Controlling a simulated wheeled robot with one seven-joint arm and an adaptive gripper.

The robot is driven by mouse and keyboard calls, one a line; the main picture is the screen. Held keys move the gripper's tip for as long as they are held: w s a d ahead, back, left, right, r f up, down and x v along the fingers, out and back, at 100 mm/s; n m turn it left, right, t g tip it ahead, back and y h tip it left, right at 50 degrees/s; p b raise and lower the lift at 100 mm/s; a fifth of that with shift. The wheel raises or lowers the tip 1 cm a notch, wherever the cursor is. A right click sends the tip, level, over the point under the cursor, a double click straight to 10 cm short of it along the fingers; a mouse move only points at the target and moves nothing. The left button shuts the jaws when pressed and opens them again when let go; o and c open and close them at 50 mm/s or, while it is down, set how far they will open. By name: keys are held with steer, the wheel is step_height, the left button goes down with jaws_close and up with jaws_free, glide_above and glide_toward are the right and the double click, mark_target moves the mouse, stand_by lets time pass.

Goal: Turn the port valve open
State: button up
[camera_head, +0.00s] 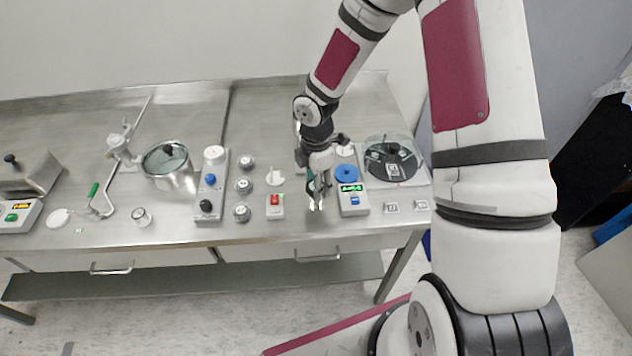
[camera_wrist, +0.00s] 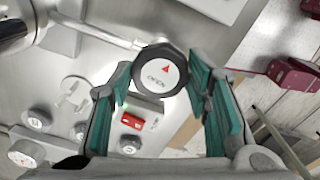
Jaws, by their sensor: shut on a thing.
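The port valve knob (camera_wrist: 158,76) is round, with a black ribbed rim and a white face bearing a red arrow and small dark lettering. In the wrist view the arrow points roughly up. My gripper (camera_wrist: 161,73) has its green-padded fingers on either side of the knob's rim and is shut on it. In the head view my gripper (camera_head: 318,206) points down near the front of the bench, between the red switch box and the balance-like device. The knob itself is mostly hidden there by the fingers.
The steel bench (camera_head: 262,110) carries a red switch box (camera_head: 275,211) and several round knobs left of my gripper. Close on its right is a device with a green display (camera_head: 352,188); a clear-lidded round unit (camera_head: 392,160) stands behind. Bare steel lies at the back.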

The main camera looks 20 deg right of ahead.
stand_by(0.3)
steer(key=o, duration=1.2)
steer(key=shift+c, duration=0.2)
step_height(320, 180, up, 12)
steer(key=shift+r, duration=0.15)
steer(key=s+r+m+t, duration=0.5)
steer(key=s+r+m, duration=1.4)
steer(key=s+r, duration=0.2)
step_height(320, 180, up, 2)
steer(key=shift+s+r+m+t, duration=0.1)
steer(key=shift+s+m+t, duration=0.15)
steer(key=shift+m+t, duration=0.05)
